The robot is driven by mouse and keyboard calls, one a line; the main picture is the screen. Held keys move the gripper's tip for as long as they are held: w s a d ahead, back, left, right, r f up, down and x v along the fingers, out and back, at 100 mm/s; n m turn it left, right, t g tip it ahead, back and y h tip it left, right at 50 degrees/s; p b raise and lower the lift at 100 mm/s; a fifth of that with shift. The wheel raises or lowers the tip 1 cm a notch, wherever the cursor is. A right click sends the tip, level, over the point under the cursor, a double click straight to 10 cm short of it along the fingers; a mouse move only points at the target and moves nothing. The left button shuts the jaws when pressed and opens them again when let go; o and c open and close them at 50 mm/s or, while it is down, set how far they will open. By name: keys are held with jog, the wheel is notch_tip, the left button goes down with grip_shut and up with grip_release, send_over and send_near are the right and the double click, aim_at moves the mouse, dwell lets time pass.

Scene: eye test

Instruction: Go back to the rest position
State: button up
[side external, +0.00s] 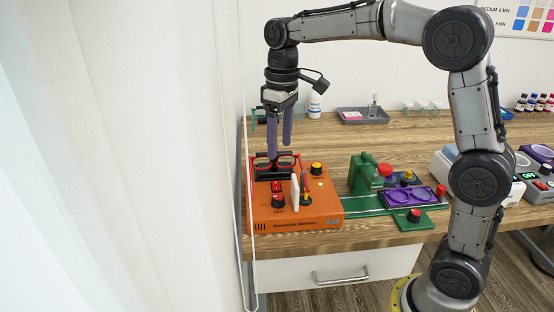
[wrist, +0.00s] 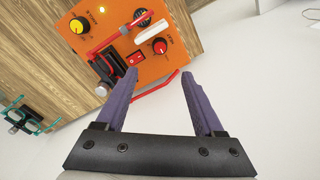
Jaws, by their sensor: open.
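My gripper (side external: 280,150) has two purple fingers pointing down at the left end of the table. It is open, with nothing between the fingers. It hangs just above or behind the dark red frame with round lenses (side external: 275,163) at the back of the orange machine (side external: 320,212); I cannot tell whether they touch. In the wrist view, the spread fingers (wrist: 159,75) have a gap between them, and the orange machine (wrist: 112,48) lies beyond, with a red switch, knobs and a white upright piece.
A green device (side external: 362,175) with a purple lens tray (side external: 411,197) stands right of the orange machine. A grey tray (side external: 362,115), a white bottle (side external: 315,105) and small cups are at the back. White curtain and wall close off the left. The wooden table (side external: 420,135) is clear at back centre.

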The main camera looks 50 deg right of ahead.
jog(key=s+r+t, duration=0.3)
jog(key=s+r, duration=0.4)
jog(key=s, duration=0.6)
jog(key=s+f+m+t, duration=0.2)
jog(key=s+f, duration=0.7)
jog(key=s, duration=0.2)
jog(key=shift+a+f+t, duration=0.25)
jog(key=shift+a+t, duration=0.05)
jog(key=shift+a, duration=0.05)
